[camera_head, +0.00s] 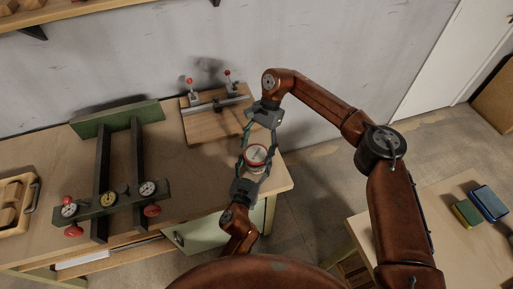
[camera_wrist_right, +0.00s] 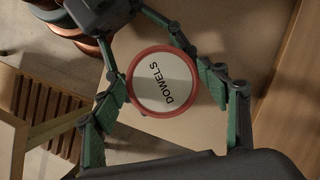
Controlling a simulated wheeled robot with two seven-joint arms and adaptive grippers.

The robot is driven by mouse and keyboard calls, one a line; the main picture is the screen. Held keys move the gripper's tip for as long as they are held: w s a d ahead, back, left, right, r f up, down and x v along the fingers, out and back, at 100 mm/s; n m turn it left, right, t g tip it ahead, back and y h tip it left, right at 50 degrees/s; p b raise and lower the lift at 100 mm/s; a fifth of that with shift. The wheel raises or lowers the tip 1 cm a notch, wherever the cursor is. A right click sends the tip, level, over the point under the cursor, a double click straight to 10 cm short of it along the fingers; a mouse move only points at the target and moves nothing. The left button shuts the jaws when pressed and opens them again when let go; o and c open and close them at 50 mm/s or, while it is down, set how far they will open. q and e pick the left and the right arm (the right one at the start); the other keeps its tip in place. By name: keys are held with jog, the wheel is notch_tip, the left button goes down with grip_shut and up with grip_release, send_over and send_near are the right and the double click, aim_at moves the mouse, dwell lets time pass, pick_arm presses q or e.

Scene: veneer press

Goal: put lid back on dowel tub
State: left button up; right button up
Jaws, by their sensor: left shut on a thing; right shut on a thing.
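The round lid (camera_head: 256,153) has a red rim and a pale top, and the wrist view shows the word DOWELS on it (camera_wrist_right: 163,83). My right gripper (camera_head: 257,144) is shut on the lid, with its green finger pads on either side of it. The dowel tub (camera_head: 252,171) shows as a small pale part just under the lid. My left gripper (camera_head: 250,172) comes up from below and is shut on the tub. The lid lies over the tub's mouth; I cannot tell whether it is fully seated. In the wrist view the lid hides the tub.
Both grippers are at the right end of the workbench (camera_head: 205,165). A green clamp press (camera_head: 120,170) stands on its left, and a wooden board with red-knobbed clamps (camera_head: 215,123) lies behind. A wooden tray (camera_head: 15,205) is far left. A second table (camera_head: 440,240) holds two sponge-like blocks.

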aim_at(258, 153)
jog(key=shift+f, duration=0.6)
jog(key=shift+s+d+f, duration=0.1)
jog(key=shift+f, duration=0.95)
jog(key=shift+c, duration=0.6)
jog(key=shift+o, duration=0.6)
jog(key=shift+t, duration=0.3)
jog(key=shift+o, duration=0.4)
jog(key=shift+f, duration=0.15)
jog(key=o, duration=0.3)
jog(key=shift+s+d+f, duration=0.1)
jog(key=shift+s+f, duration=0.15)
jog(key=shift+f, duration=0.55)
jog(key=shift+o, duration=0.3)
jog(key=shift+o, duration=0.3)
jog(key=shift+s+f, duration=0.1)
jog(key=shift+s, duration=0.25)
jog(key=shift+o, duration=0.2)
jog(key=shift+s+a, duration=0.15)
jog(key=shift+a, duration=0.15)
